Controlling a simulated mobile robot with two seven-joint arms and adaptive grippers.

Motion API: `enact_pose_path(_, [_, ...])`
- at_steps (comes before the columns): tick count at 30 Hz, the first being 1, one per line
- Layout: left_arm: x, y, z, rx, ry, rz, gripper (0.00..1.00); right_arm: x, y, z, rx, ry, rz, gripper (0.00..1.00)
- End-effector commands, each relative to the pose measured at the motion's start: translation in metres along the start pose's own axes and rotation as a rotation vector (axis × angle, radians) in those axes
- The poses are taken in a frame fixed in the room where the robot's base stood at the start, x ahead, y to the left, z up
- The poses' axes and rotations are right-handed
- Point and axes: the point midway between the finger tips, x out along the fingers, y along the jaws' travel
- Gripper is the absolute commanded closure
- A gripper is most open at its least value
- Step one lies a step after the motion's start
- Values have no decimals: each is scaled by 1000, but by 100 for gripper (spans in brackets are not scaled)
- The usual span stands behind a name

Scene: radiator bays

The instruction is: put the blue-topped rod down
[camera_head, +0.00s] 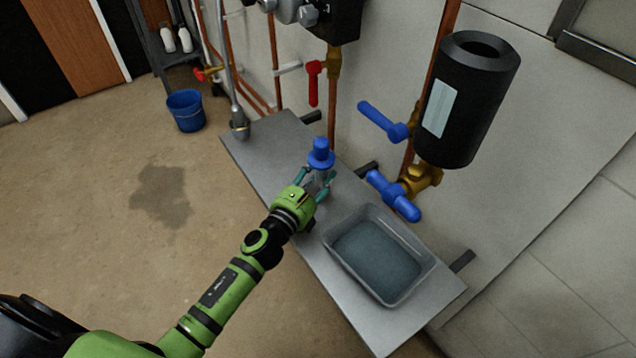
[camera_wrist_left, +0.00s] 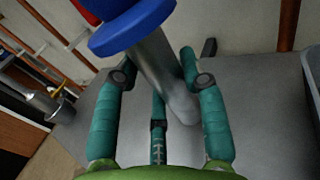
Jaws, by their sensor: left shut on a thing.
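The blue-topped rod (camera_head: 320,154) stands out above my left gripper in the head view, over the grey shelf (camera_head: 262,152). In the left wrist view its blue top (camera_wrist_left: 132,26) is at the upper left, and its grey shaft (camera_wrist_left: 160,70) runs down between the teal fingers. My left gripper (camera_head: 318,183) is shut on the rod; the fingers also show in the left wrist view (camera_wrist_left: 158,100). The rod looks tilted in the wrist view. Whether its lower end touches the shelf I cannot tell. My right gripper is not in view.
A grey tub of liquid (camera_head: 332,238) stands on the shelf's near right part. Blue-handled valves (camera_head: 392,195) and a black cylinder (camera_head: 465,100) project from the wall. A metal pipe fitting (camera_head: 239,125) stands at the shelf's far end. A blue bucket (camera_head: 186,112) is on the floor.

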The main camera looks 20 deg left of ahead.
Motion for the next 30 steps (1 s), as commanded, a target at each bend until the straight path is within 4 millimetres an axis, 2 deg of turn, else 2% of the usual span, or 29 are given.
enact_pose_path(3, [0,0,-12,-2,-3,1,100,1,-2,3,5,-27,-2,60])
enact_pose_path(15, [0,0,-17,1,-4,-1,100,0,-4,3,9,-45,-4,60])
enact_pose_path(16, [0,0,-18,1,-2,0,55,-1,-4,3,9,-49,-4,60])
enact_pose_path(17, [0,0,-17,0,-2,0,43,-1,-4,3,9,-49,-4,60])
enact_pose_path(18, [0,0,-16,0,-2,0,35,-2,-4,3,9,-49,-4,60])
enact_pose_path(30, [0,0,-14,0,-2,0,35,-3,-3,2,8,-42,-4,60])
